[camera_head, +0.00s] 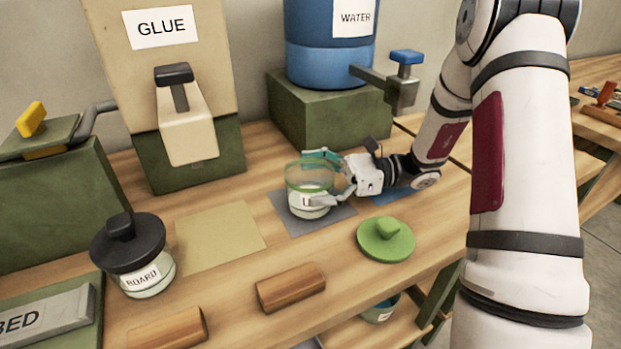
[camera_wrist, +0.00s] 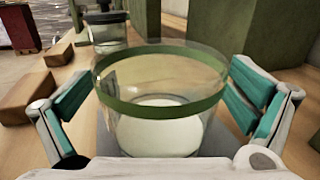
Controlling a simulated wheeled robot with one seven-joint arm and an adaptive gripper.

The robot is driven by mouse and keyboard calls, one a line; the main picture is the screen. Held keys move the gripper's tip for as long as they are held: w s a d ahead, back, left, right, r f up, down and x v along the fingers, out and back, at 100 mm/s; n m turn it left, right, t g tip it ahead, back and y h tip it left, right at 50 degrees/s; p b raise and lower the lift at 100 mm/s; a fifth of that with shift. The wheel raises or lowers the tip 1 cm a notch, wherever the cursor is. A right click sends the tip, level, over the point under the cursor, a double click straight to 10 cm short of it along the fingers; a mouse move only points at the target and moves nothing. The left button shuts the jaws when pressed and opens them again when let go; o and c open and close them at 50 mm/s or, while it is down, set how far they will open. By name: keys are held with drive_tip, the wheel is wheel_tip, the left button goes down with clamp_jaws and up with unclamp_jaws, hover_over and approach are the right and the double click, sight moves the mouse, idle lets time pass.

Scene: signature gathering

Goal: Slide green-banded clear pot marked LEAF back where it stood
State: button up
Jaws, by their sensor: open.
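The clear pot with a green band (camera_head: 311,188) stands upright and lidless on a grey mat (camera_head: 285,221), with pale contents at its bottom. Its label is mostly hidden by a finger in the head view. My gripper (camera_head: 328,178) reaches in from the right, with its fingers open on either side of the pot. In the wrist view the pot (camera_wrist: 160,100) sits between the two teal-padded fingers, with a visible gap at the right finger; contact on the left is unclear. A green knobbed lid (camera_head: 385,240) lies on the table in front of the mat.
A tan mat (camera_head: 218,236) lies left of the pot, and a blue mat (camera_head: 389,196) is partly under my arm. A BOARD jar (camera_head: 148,278) with a black lid and wooden blocks (camera_head: 290,287) stand nearby. GLUE (camera_head: 190,115) and WATER (camera_head: 398,80) dispensers are behind.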

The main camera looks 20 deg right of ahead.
drive_tip(key=d, duration=0.4)
drive_tip(key=s+d, duration=0.1)
drive_tip(key=d, duration=0.3)
drive_tip(key=s+d, duration=0.1)
drive_tip(key=d, duration=0.2)
drive_tip(key=shift+d, duration=0.4)
drive_tip(key=s+a+r+n+g+h+p, duration=0.5)
drive_tip(key=s+a+r+n+h, duration=0.35)
drive_tip(key=s+a+r, duration=0.4)
drive_tip(key=s+d+r+n+t+h+p, duration=0.1)
drive_tip(key=s+r+n+t+h+p, duration=0.2)
drive_tip(key=s, duration=0.4)
drive_tip(key=s+d+r+n+t+h+p, duration=0.2)
drive_tip(key=s+r+n+t+h+p, duration=0.1)
drive_tip(key=s+n+h, duration=0.3)
drive_tip(key=shift+s+d+r+n, duration=0.15)
drive_tip(key=shift+s+r+n, duration=0.6)
drive_tip(key=shift+s+n, duration=0.45)
